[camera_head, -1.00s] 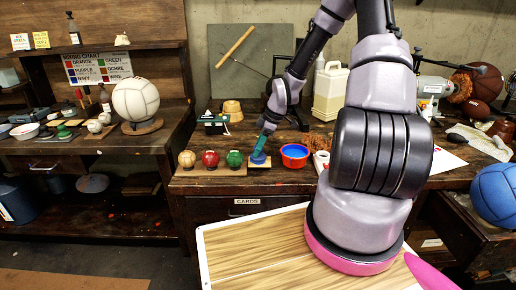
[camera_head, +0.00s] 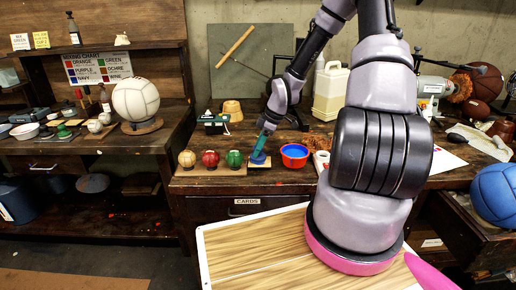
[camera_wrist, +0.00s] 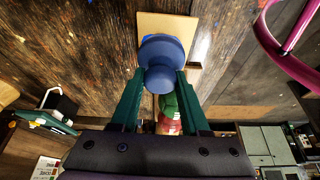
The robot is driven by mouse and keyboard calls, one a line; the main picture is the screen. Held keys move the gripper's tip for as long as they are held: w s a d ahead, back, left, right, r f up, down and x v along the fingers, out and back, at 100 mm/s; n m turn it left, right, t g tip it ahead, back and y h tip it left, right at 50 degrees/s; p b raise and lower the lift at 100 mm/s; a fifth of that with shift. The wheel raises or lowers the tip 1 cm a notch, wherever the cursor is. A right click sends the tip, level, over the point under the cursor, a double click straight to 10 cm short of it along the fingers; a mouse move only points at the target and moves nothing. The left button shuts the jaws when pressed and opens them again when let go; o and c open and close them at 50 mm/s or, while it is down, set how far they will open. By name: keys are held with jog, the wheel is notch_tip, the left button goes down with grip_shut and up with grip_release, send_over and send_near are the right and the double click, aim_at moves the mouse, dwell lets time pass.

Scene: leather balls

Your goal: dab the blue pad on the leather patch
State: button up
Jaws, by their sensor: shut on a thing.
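The blue pad (camera_wrist: 160,50) is round with a blue knob, and it also shows in the head view (camera_head: 258,160). My gripper (camera_wrist: 160,80) has its green fingers shut on the knob, and it shows in the head view (camera_head: 264,146) tilted over the bench. The leather patch (camera_wrist: 165,22) is a flat tan square on the bench, partly hidden under the pad; its edge shows in the head view (camera_head: 260,168). The pad is over the patch at its near part in the wrist view. It looks down on the patch, but I cannot tell whether they touch.
A red bowl (camera_head: 294,161) with blue paint stands just right of the patch. A small dark box (camera_head: 214,124) and a tan form (camera_head: 233,110) stand behind. A white jug (camera_head: 329,92) is farther back.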

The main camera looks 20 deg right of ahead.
jog(key=shift+r, duration=3.55)
